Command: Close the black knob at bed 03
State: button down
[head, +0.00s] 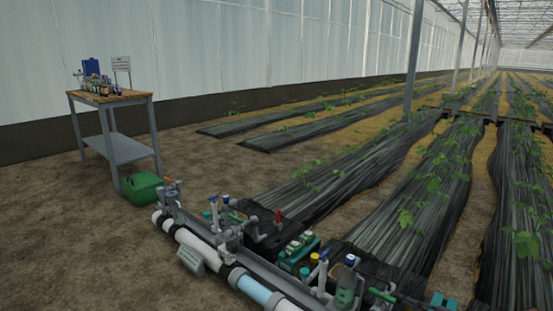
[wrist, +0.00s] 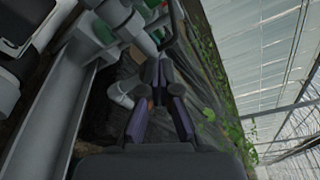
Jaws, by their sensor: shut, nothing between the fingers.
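My gripper (wrist: 158,68) shows in the wrist view with its dark fingers close together and nothing held between them. It is over the skid's fittings, beside a grey pipe elbow (wrist: 125,92); I cannot tell whether they touch. The head view shows the skid's white pipe (head: 205,247) with several valves, including a blue-handled one (head: 213,198), a red handle (head: 278,215) and a yellow knob (head: 314,258). I cannot single out the black knob of bed 03 in either view, and no bed number is readable. My gripper does not show in the head view.
A table (head: 110,97) with small items stands at the back left, a green container (head: 141,188) on the soil near it. Black-covered plant beds (head: 335,185) run away behind the skid. A grey post (head: 412,70) rises among them. Bare soil lies left of the skid.

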jog(key=shift+w+d+f+v, duration=0.1)
jog(key=shift+v, duration=0.55)
jog(key=shift+w+d+f+v, duration=0.1)
jog(key=shift+d+v, duration=0.05)
jog(key=shift+v, duration=0.5)
jog(key=shift+d+f+v, duration=0.1)
jog(key=shift+v, duration=0.55)
jog(key=shift+r, duration=0.1)
